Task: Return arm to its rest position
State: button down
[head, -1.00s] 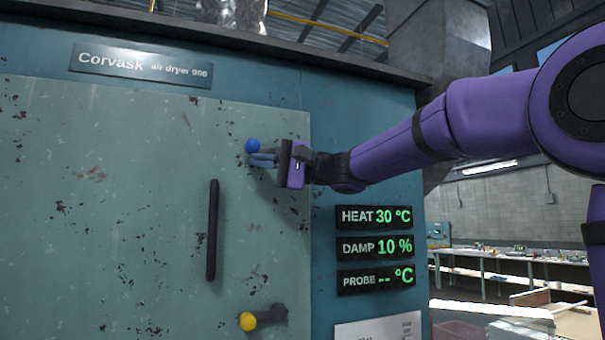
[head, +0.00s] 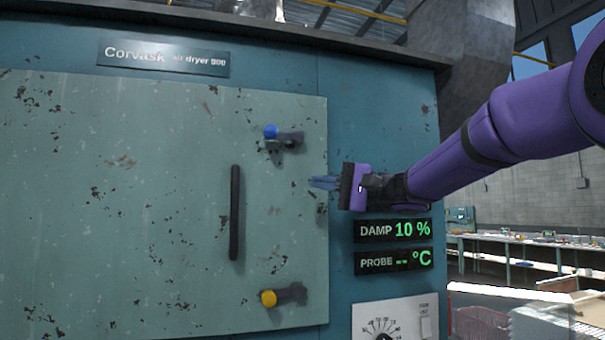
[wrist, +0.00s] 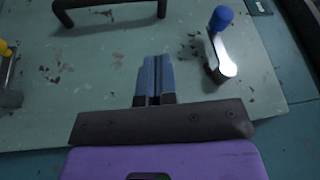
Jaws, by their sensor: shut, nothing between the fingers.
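My purple arm reaches in from the right in the head view. My gripper (head: 325,183) is shut and empty, its blue fingers pressed together in front of the dryer's right part, near the door's right edge. The fingers also show in the wrist view (wrist: 155,78), pointing at the door and apart from the latches. The blue-knobbed latch (head: 284,136) is above and left of my gripper in the head view. It also shows at the upper right of the wrist view (wrist: 221,45).
The dryer door (head: 130,200) looks closed, with a dark vertical handle (head: 235,213) and a yellow-knobbed latch (head: 284,296) low down. Readouts (head: 393,246) and a dial panel (head: 395,318) sit on the right. A long workbench (head: 520,245) stands beyond the dryer at right.

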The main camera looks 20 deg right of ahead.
jog(key=shift+s+d+f, duration=0.2)
jog(key=shift+d+f, duration=0.05)
jog(key=shift+d, duration=0.3)
jog(key=s+a+f+g+h, duration=0.25)
jog(key=s+f+h, duration=0.55)
jog(key=s+f, duration=0.65)
jog(key=s+d+f+n+h, duration=0.2)
jog(key=s+d+f+h, duration=0.8)
jog(key=s+f, duration=0.2)
jog(key=shift+s+f+t, duration=0.25)
jog(key=shift+s+t, duration=0.2)
jog(key=shift+s, duration=0.15)
